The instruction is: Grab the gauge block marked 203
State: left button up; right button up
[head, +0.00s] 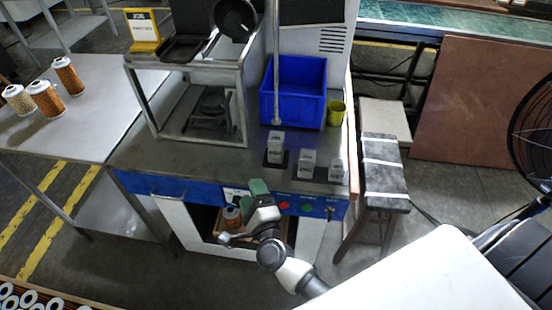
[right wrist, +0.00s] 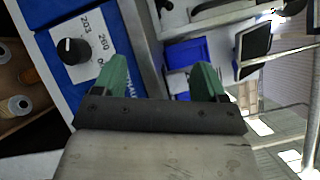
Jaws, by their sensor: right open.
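Three pale grey gauge blocks stand on the dark bench top (head: 180,160) in the head view: a left one (head: 276,147), a middle one (head: 307,160) and a right one (head: 337,168). Each seems to carry dark marks, too small to read, so I cannot tell which is 203. My right gripper (head: 260,187), with green fingertips, is at the bench's front edge, left of and nearer than the blocks. In the right wrist view my right gripper (right wrist: 160,80) is open, with nothing between its fingers. My left gripper is not in view.
A blue bin (head: 294,92) and a yellow-green cup (head: 337,112) stand behind the blocks. A metal frame (head: 190,140) stands left. The front panel has a black knob (right wrist: 72,51) beside a label reading 203 and 260. Filter cartridges (head: 46,99) stand on the left table.

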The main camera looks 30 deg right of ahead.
aim_at(275, 146)
jog(key=d+r+m+g+h+b, duration=0.1)
jog(key=d+r+m+g+h, duration=0.2)
jog(key=m, duration=0.7)
jog(key=d+r+m+g+h+b, duration=0.15)
jog(key=r+m+h, duration=0.35)
jog(key=m, duration=0.5)
jog(key=shift+t+h, duration=0.25)
jog(key=shift+h, duration=0.05)
jog(key=p+x, duration=0.1)
jog(key=x, duration=0.2)
jog(key=f+p+x, duration=0.1)
jog(key=x, duration=0.3)
jog(key=p+x, duration=0.1)
jog(key=x, duration=0.3)
jog(key=shift+d+f, duration=0.2)
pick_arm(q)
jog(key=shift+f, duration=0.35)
pick_arm(e)
jog(key=shift+s, duration=0.1)
jog(key=shift+c, duration=0.3)
jog(key=c, duration=1.2)
